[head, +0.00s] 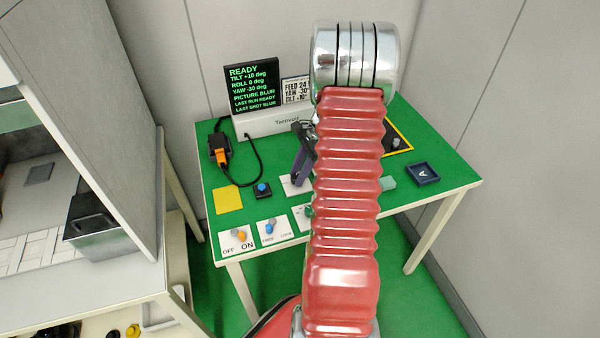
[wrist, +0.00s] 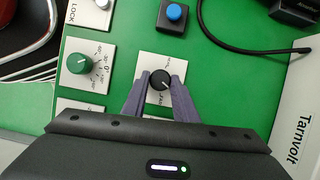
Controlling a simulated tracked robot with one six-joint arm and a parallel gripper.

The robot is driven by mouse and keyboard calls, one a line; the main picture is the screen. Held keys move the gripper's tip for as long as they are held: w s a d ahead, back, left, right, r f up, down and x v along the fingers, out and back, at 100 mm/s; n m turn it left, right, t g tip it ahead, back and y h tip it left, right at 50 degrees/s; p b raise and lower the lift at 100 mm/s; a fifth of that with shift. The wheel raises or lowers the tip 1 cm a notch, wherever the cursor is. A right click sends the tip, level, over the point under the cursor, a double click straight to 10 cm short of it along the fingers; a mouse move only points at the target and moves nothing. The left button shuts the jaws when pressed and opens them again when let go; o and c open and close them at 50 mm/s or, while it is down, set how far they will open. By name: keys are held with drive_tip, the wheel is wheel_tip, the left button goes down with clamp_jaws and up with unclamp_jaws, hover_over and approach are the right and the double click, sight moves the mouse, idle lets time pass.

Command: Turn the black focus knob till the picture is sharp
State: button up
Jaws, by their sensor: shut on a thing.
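The black focus knob (wrist: 160,80) sits on a white plate (wrist: 150,60) in the wrist view, with a pale pointer line on its top. My gripper (wrist: 160,86) has its two grey-purple fingers on either side of the knob, shut on it. In the head view my gripper (head: 302,165) is partly hidden behind my red arm, and the knob cannot be seen there. The screen (head: 253,88) at the back of the table reads READY, TILT +10 deg, ROLL 0 deg, YAW -30 deg, PICTURE BLUR, LAST SHOT BLUR.
A green dial knob (wrist: 79,63) is beside the focus plate. A blue button (head: 262,188) on a black box, a yellow square (head: 228,200) and an ON/OFF switch plate (head: 237,240) lie left. A black cable (head: 255,160) loops near the screen.

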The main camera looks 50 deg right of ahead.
drive_tip(key=shift+a, duration=0.25)
drive_tip(key=o, duration=1.1)
drive_tip(key=shift+d, duration=0.1)
drive_tip(key=shift+c, duration=0.2)
drive_tip(key=shift+d+r, duration=0.1)
drive_tip(key=v, duration=1.3)
drive_tip(key=shift+r, duration=0.15)
drive_tip(key=shift+s+d, duration=0.1)
